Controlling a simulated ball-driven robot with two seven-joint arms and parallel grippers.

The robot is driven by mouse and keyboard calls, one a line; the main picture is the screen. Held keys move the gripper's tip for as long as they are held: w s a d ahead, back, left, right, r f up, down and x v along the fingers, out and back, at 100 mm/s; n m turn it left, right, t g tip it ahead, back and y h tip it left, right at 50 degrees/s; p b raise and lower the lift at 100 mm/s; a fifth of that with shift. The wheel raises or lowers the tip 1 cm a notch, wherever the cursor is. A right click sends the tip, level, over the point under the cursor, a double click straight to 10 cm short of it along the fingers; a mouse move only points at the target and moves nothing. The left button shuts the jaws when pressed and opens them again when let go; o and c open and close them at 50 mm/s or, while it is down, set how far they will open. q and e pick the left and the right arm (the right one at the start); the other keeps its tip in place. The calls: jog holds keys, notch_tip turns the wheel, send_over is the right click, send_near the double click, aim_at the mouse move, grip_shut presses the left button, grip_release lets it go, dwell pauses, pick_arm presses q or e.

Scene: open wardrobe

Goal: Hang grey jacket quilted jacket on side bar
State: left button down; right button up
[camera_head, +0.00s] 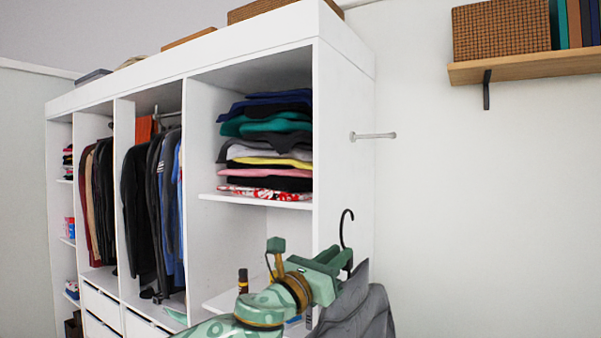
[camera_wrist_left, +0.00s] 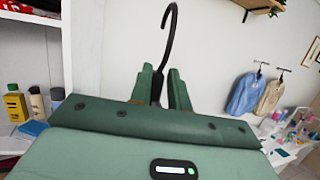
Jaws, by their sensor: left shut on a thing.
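The grey quilted jacket (camera_head: 359,315) hangs from a black hanger (camera_head: 346,228) at the bottom of the head view; its lower part is cut off. My left gripper (camera_head: 342,262) is shut on the hanger just below its hook. The hook stands up free above the fingers. In the left wrist view the black hook (camera_wrist_left: 169,40) rises between the fingers (camera_wrist_left: 158,88), and the jacket is hidden. The side bar (camera_head: 373,136) is a short metal peg on the wardrobe's white side panel, above and slightly right of the hook, apart from it. My right gripper is not in view.
The open white wardrobe (camera_head: 345,70) has folded clothes (camera_head: 268,150) on a shelf and hanging garments (camera_head: 150,205) further left. A wooden wall shelf (camera_head: 525,66) with a basket is at the upper right. The wall right of the bar is clear.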

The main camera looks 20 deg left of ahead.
pick_arm(q)
jog(key=a+r+p, duration=0.3)
jog(key=r, duration=0.8)
jog(key=a+r+y+p, duration=0.1)
jog(key=a+r, duration=0.3)
jog(key=r, duration=0.8)
jog(key=shift+n+t+p, duration=0.3)
jog(key=shift+n+p, duration=0.1)
jog(key=shift+p, duration=0.5)
jog(key=shift+w+a, duration=0.1)
